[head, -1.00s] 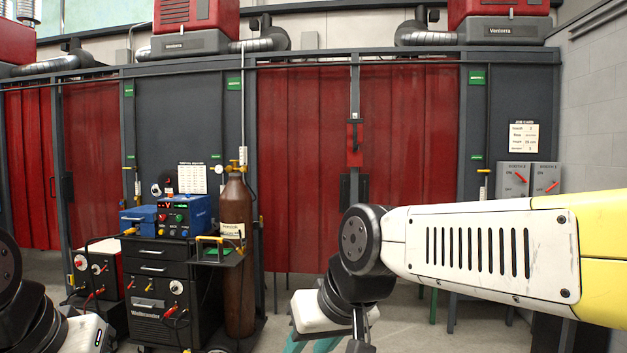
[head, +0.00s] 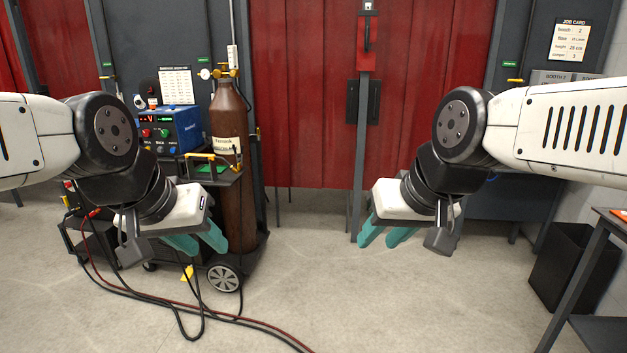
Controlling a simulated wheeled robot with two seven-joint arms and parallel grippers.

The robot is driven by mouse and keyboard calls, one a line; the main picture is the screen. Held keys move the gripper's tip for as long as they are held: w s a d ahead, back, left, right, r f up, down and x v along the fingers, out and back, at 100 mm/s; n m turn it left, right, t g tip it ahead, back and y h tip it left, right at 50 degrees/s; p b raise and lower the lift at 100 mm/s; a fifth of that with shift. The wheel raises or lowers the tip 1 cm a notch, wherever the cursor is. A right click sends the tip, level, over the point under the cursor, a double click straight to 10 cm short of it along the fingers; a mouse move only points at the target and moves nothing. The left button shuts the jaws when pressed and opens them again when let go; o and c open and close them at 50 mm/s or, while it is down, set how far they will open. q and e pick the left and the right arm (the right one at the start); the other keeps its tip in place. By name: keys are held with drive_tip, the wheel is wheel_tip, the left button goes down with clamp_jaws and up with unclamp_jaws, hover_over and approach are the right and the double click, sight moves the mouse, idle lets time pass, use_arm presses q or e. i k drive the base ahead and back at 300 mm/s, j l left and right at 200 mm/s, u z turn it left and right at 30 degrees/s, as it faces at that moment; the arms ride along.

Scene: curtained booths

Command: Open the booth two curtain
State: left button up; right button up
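The red booth curtain (head: 300,110) hangs closed in the middle of the head view, on both sides of a grey post. A second red panel (head: 425,80) continues right of the post. A red handle plate with a dark handle (head: 367,42) sits high on the post, above a dark plate (head: 374,102). My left gripper (head: 203,243), with teal fingers, is in front of the welding cart; its fingers are apart and nothing shows between them. My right gripper (head: 382,238) is low, in front of the post, fingers apart and empty. Neither visibly touches the curtain.
A welding cart with a blue power unit (head: 172,130) and a brown gas cylinder (head: 234,160) stands left of the curtain. Cables (head: 240,320) lie across the floor. A black bin (head: 572,262) and a table (head: 605,225) stand at right. A job card (head: 569,39) hangs above the switch boxes.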

sight(340, 76)
drive_tip(key=i+z, duration=0.4)
drive_tip(key=i, duration=3.15)
